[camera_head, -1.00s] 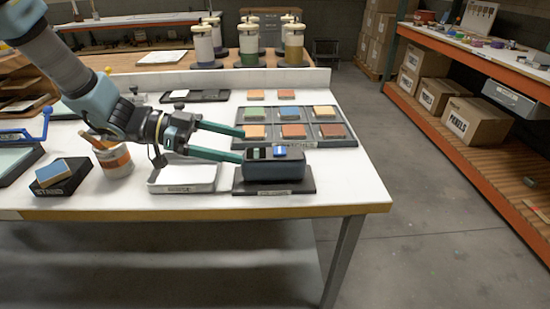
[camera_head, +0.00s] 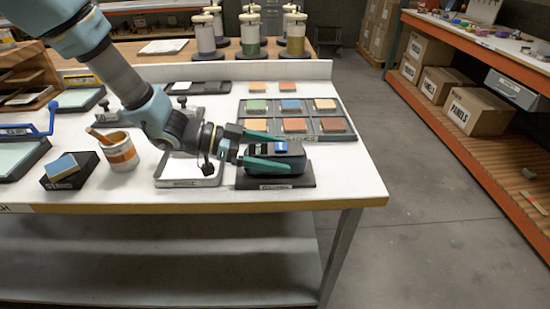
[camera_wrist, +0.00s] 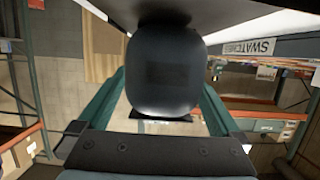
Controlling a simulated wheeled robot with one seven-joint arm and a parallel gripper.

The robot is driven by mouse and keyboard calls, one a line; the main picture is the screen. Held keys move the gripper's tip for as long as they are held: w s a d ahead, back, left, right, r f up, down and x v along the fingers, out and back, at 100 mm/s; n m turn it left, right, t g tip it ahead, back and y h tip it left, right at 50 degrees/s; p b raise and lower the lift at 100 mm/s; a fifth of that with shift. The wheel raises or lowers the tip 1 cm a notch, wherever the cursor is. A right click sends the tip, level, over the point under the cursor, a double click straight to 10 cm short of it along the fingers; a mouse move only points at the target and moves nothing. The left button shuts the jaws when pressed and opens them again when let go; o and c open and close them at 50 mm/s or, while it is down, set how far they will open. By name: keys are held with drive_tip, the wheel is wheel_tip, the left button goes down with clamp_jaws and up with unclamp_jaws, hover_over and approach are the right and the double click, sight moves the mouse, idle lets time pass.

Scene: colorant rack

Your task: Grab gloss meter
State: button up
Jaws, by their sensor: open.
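The gloss meter (camera_head: 296,160) is a dark, rounded block with a blue patch on top, on a black base (camera_head: 297,181) near the table's front right edge. My gripper (camera_head: 287,155) is open, with one green finger along the far side of the meter and one along the near side. In the wrist view the meter's dark body (camera_wrist: 163,75) sits between the two spread fingers, with a visible gap to the left one. The meter's lower near side is partly hidden by the near finger in the head view.
A rack of coloured swatches (camera_head: 273,137) lies just behind the meter. A white-lined tray (camera_head: 207,182) is under my wrist, left of the base. A paint pot (camera_head: 121,155) and a blue-topped block (camera_head: 62,167) stand further left. The table's right edge is close.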

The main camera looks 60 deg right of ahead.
drive_tip(key=shift+c, duration=0.4)
clamp_jaws()
idle(0.4)
